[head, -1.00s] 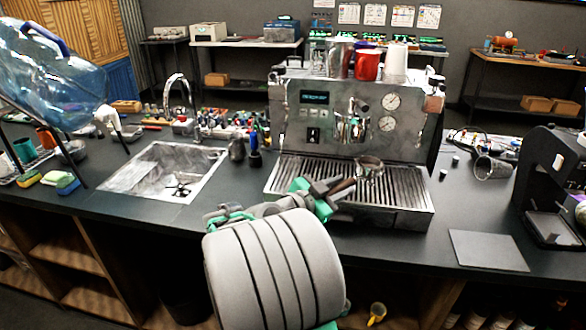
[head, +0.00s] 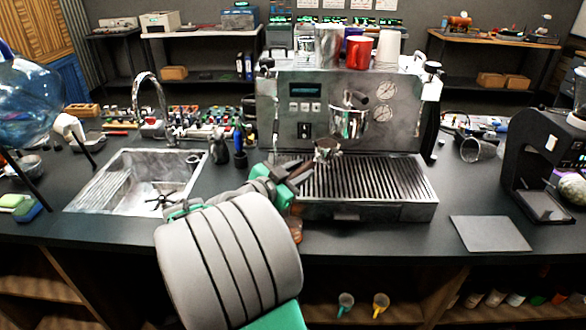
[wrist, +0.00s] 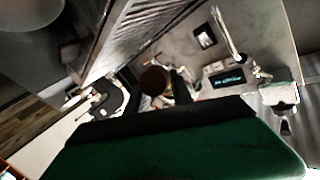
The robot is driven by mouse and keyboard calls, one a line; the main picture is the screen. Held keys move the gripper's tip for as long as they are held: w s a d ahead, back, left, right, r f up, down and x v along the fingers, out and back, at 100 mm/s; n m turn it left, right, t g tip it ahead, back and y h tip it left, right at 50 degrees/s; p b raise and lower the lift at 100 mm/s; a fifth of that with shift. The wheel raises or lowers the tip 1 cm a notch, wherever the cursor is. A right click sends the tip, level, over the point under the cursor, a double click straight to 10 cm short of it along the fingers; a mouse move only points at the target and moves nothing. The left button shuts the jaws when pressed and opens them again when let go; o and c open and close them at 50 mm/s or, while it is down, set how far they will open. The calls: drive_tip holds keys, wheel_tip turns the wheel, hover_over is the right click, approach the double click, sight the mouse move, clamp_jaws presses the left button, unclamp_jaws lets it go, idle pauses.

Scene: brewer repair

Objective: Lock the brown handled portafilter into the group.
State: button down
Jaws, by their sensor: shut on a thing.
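The portafilter (head: 327,152) has a metal basket and a dark brown handle, and is held above the left part of the drip tray (head: 385,187). My gripper (head: 283,178) is shut on its handle. In the wrist view the round brown handle end (wrist: 155,80) shows between the two dark fingers. The group (head: 349,118) is on the front of the espresso machine (head: 300,122), above and right of the basket. The basket is apart from the group. The underside of the group is hard to make out.
A sink (head: 130,185) lies to the left. Metal, red and white cups (head: 358,52) stand on the machine. A grey mat (head: 490,233) and a black grinder-like machine (head: 540,165) are at right. A brownish object (head: 295,228) is partly hidden behind my arm.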

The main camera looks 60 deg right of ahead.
sight(322, 151)
drive_tip(key=shift+s+d+r+p, duration=0.1)
drive_tip(key=shift+s+d+p, duration=0.3)
drive_tip(key=shift+d, duration=0.65)
drive_tip(key=shift+s+d+r+p, duration=0.1)
drive_tip(key=shift+s+d+p, duration=0.1)
drive_tip(key=shift+d+p, duration=0.65)
drive_tip(key=shift+s+d+p, duration=0.3)
drive_tip(key=shift+d, duration=0.9)
drive_tip(key=shift+p+x, duration=0.45)
drive_tip(key=shift+x, duration=0.8)
drive_tip(key=shift+a+r+b, duration=0.25)
drive_tip(key=shift+b, duration=0.2)
drive_tip(key=shift+b, duration=1.6)
drive_tip(key=shift+r, duration=0.4)
drive_tip(key=shift+b, duration=0.8)
drive_tip(key=shift+r, duration=0.4)
drive_tip(key=shift+b, duration=0.7)
